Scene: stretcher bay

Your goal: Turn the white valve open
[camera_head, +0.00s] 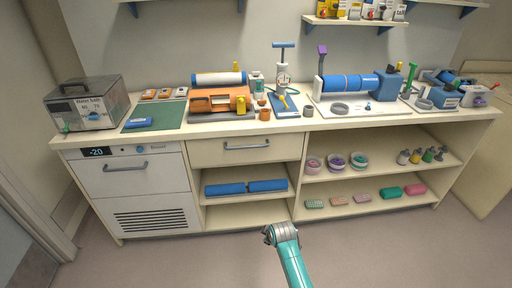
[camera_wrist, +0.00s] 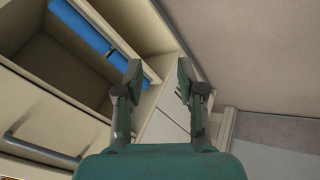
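No part is clearly marked as the white valve at this size. An upright white fitting (camera_head: 283,76) with a round dial-like face, a blue T-handle on top and a yellow lever (camera_head: 284,101) stands on a blue base plate (camera_head: 276,112) near the middle of the bench. I cannot tell the lever's exact setting. My gripper (camera_head: 268,235) is low in front of the bench, well below and away from the fitting. In the wrist view my gripper (camera_wrist: 159,76) has its two fingers apart with nothing between them; the fitting is not in that view.
The bench top (camera_head: 215,127) is crowded. An orange machine (camera_head: 222,101) stands left of the fitting, a blue cylinder assembly (camera_head: 350,84) right of it. A metal water bath (camera_head: 88,103) is at far left. Open shelves with blue rolls (camera_head: 267,185) lie below. Floor in front is clear.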

